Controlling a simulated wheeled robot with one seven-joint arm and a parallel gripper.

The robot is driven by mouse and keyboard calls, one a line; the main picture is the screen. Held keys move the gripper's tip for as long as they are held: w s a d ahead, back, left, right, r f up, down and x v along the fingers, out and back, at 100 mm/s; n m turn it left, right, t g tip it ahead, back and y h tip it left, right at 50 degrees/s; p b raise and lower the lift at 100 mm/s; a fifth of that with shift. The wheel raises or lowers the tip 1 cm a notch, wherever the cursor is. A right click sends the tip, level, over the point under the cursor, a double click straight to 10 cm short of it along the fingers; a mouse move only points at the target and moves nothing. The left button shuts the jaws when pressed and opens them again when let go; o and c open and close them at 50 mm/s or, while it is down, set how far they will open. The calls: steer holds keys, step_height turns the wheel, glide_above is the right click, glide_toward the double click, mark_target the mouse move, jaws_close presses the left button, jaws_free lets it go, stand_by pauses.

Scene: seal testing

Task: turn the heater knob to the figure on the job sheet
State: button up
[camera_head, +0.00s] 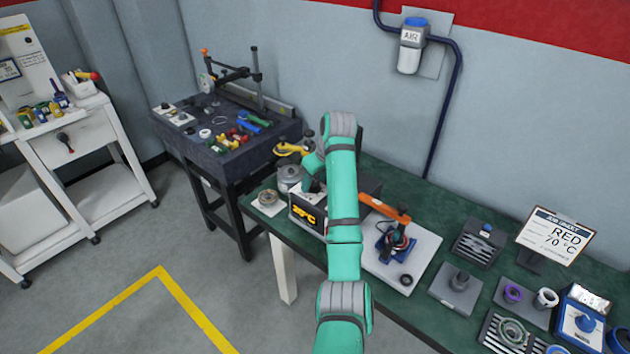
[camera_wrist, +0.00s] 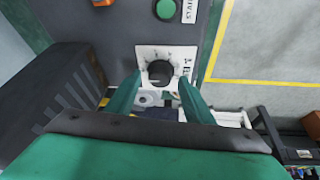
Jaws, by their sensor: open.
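The job sheet (camera_head: 553,238) stands at the right of the green bench and reads RED, 70 °C. The heater (camera_head: 340,180) is a dark box on the bench, partly hidden behind my arm. Its orange display (camera_head: 304,215) shows a figure in °C that looks like 25, too small to be sure. In the wrist view the heater knob (camera_wrist: 159,72) is dark and round on a white dial plate (camera_wrist: 182,56). My gripper (camera_wrist: 160,79) is open, with one finger on each side of the knob. I cannot tell whether the fingers touch it.
A green button (camera_wrist: 166,9) sits beside the dial on the heater's face. A metal pot (camera_head: 289,177) stands close left of the heater. An orange-handled press (camera_head: 388,208) stands on a white board to the right. The floor in front of the bench is clear.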

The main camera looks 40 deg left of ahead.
steer(key=v, duration=1)
steer(key=shift+r, duration=0.25)
